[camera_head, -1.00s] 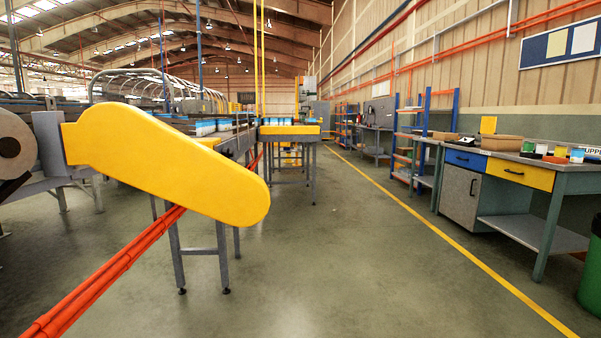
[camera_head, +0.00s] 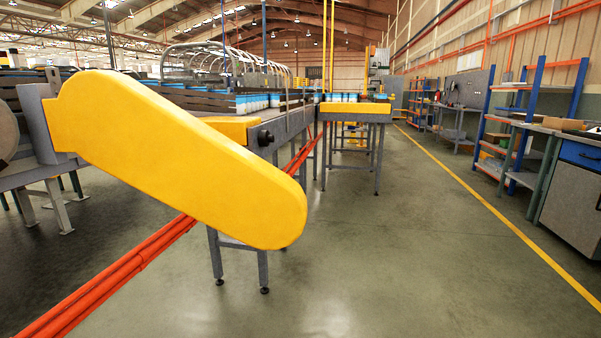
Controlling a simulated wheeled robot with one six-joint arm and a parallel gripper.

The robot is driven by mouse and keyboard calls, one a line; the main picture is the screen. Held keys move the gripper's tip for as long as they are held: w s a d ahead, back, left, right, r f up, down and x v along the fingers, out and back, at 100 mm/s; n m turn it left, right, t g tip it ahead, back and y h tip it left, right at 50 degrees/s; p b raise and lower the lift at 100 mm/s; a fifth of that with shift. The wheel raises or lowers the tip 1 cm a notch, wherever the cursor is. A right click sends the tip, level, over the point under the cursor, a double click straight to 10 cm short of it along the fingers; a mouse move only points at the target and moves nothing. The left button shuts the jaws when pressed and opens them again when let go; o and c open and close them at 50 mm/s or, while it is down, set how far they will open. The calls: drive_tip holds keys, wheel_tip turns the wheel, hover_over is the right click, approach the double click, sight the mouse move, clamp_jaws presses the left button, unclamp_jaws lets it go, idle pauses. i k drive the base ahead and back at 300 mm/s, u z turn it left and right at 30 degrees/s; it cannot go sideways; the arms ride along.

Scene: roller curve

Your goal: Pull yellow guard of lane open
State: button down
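A large yellow guard (camera_head: 180,160) with rounded ends fills the left and middle of the head view, close to me. It slopes down to the right, and its left end meets a grey bracket (camera_head: 45,125). It hides part of the lane (camera_head: 290,122) behind it. I cannot tell whether this guard is open or shut. A smaller yellow panel (camera_head: 232,122) shows just behind it on the lane. Another yellow guard (camera_head: 356,108) is on the end of the lane farther back. My gripper is not in view.
Orange-red pipes (camera_head: 120,270) run slantwise low at the left, under the guard. Grey table legs (camera_head: 262,268) stand below it. Blue and orange shelving (camera_head: 530,115) and a workbench (camera_head: 580,185) line the right. The floor (camera_head: 400,250) between is clear, with a yellow line (camera_head: 500,220).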

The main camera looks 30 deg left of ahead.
sight(120, 126)
drive_tip(key=u, duration=0.4)
drive_tip(key=i, duration=0.7)
drive_tip(key=u, duration=0.6)
